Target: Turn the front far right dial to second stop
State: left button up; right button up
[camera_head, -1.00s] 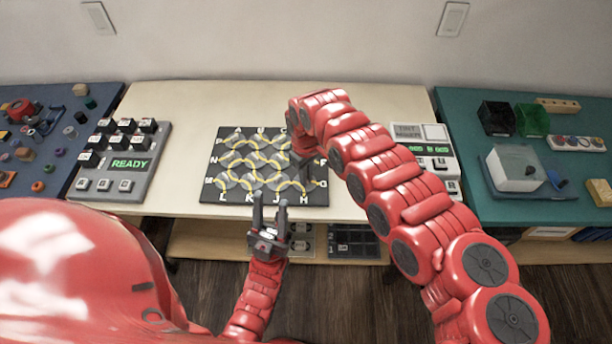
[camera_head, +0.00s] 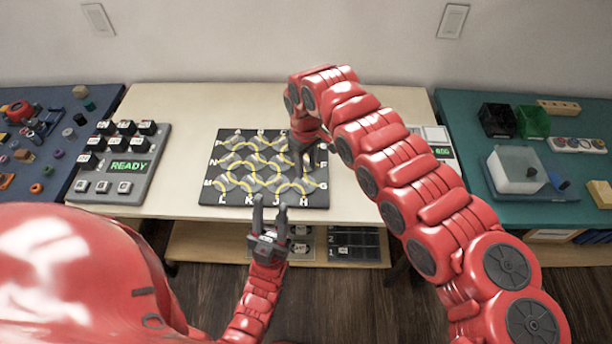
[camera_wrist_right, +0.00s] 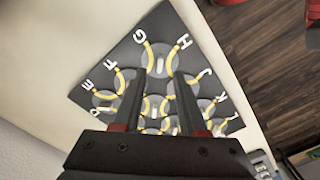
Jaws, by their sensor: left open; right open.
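The black board (camera_head: 216,199) with letters along its edges holds rows of round grey dials with yellow arcs. The front far right dial (camera_head: 304,185) is at the corner near H and G; in the right wrist view it (camera_wrist_right: 159,60) shows its pale raised bar. My right gripper (camera_wrist_right: 161,75) is open above the board, its fingertips spread on either side of that dial's bar in the picture. Whether they touch it is unclear. In the head view the right gripper (camera_head: 308,165) is partly hidden by its arm. My left gripper (camera_head: 270,207) is open and empty in front of the board.
A grey panel reading READY (camera_head: 128,167) stands left of the board. Another device (camera_head: 441,152) at right is partly covered by my right arm. A blue table (camera_head: 62,100) and a green table (camera_head: 460,115) flank the cream one. The cream tabletop behind the board is clear.

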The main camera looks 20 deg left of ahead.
aim_at(306, 181)
notch_tip(306, 181, up, 12)
jog(key=b, duration=0.1)
jog(key=shift+f, duration=0.15)
dwell(0.4)
